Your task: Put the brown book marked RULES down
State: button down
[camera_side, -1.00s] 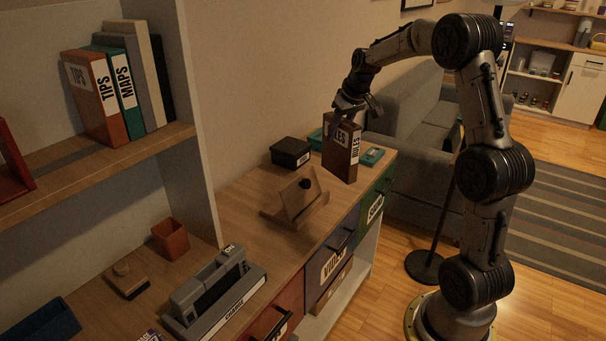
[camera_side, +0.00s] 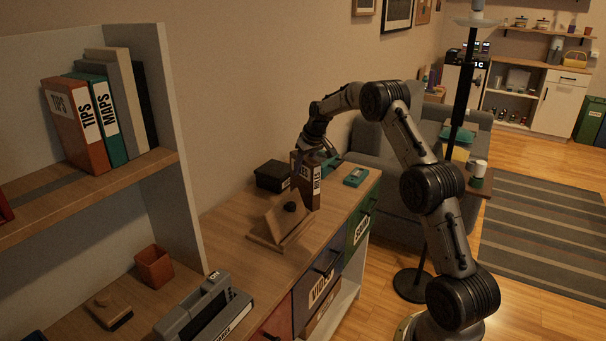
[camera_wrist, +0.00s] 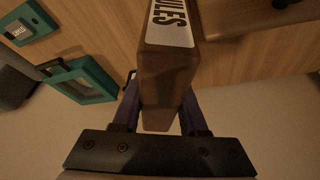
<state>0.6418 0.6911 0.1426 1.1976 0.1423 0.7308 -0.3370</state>
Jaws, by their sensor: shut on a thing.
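The brown book marked RULES (camera_side: 304,178) is upright over the wooden cabinet top (camera_side: 232,222), its white label facing the side camera. My gripper (camera_side: 318,148) is shut on its upper end. In the wrist view the book (camera_wrist: 168,62) runs between the two fingers of my gripper (camera_wrist: 160,112), and part of the label shows. The book's lower end is close to the cabinet top; I cannot tell whether it touches.
A wooden stand with a dark knob (camera_side: 281,221) is just in front of the book. A black box (camera_side: 272,176) stands behind it to the left. A teal cassette (camera_side: 355,177) lies to the right, near the cabinet's end. A teal frame (camera_wrist: 86,80) shows in the wrist view.

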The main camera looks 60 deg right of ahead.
jog(key=shift+f, duration=1.2)
jog(key=shift+c, duration=2.2)
grip_release()
jog(key=shift+f, duration=0.1)
